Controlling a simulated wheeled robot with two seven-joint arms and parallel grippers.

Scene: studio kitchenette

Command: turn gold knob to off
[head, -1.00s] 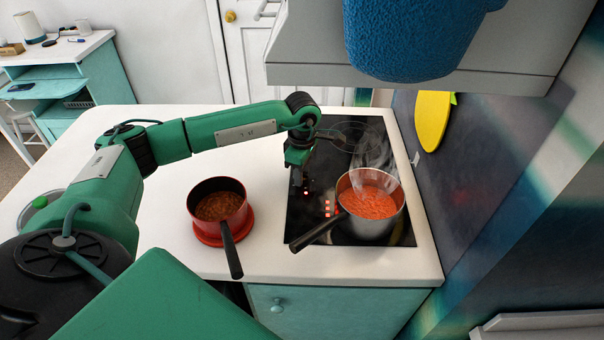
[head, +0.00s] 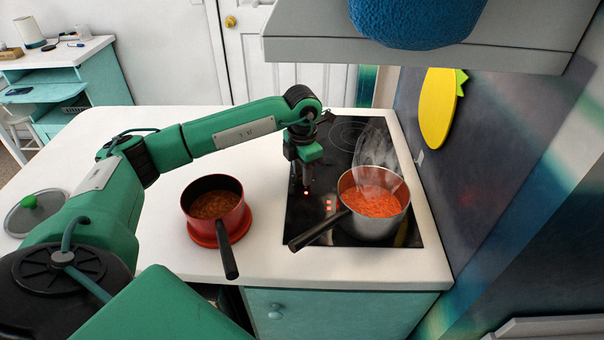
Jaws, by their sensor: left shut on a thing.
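My left gripper (head: 306,186) points down at the left part of the black cooktop (head: 296,228). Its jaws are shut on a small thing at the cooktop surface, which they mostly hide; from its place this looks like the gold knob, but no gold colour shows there. A red light glows at the fingertips. A steel pot (head: 372,230) of steaming orange food stands on the cooktop's near right part. My right gripper is not in view.
A red saucepan (head: 228,227) with brown food stands on the white counter, left of the cooktop. A lid with a green knob (head: 29,202) lies far left. A range hood (head: 310,50) with a blue textured object (head: 420,20) hangs above. A brass doorknob (head: 231,21) shows behind.

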